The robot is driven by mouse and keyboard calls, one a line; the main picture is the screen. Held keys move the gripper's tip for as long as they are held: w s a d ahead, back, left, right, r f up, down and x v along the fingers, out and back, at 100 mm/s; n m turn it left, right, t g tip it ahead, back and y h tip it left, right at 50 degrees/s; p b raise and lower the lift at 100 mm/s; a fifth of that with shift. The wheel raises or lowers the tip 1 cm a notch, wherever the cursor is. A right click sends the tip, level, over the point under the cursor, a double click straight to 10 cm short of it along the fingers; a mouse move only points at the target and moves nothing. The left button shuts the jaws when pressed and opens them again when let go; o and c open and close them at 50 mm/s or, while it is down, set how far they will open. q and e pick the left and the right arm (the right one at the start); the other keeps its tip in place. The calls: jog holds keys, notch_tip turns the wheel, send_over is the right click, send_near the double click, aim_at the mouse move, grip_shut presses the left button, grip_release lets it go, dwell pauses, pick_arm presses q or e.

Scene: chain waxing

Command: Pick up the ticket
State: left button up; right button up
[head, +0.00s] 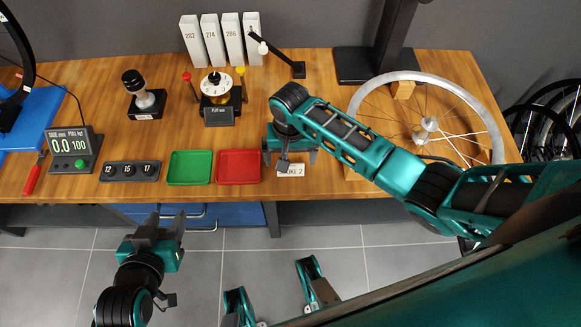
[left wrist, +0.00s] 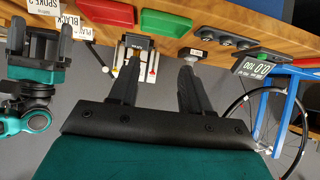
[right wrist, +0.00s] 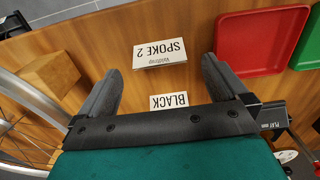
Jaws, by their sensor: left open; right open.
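The ticket is a small white card printed "SPOKE 2" (head: 293,171), near the front edge of the wooden bench, right of the red tray. In the right wrist view the ticket (right wrist: 160,52) appears between and just beyond my right fingertips, its text upside down. My right gripper (head: 290,157) is open and empty above the bench at the ticket; it also shows in the right wrist view (right wrist: 162,70). Part of the ticket is hidden by it in the head view. My left gripper (head: 166,222) is open and empty, in front of the bench; it also shows in the left wrist view (left wrist: 160,72).
A red tray (head: 238,167) and green tray (head: 190,168) lie left of the ticket. A label reading "BLACK" (right wrist: 169,100) shows near my right gripper. A spoked wheel (head: 427,76) with a wooden block (head: 403,90) occupies the right. A dial gauge stand (head: 218,98) stands behind the trays.

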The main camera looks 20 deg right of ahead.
aim_at(291, 167)
notch_tip(291, 167, down, 5)
jog(key=shift+w+d+r+b, duration=0.1)
jog(key=shift+w+r+b, duration=0.1)
jog(key=shift+b, duration=0.7)
jog(key=c, duration=1)
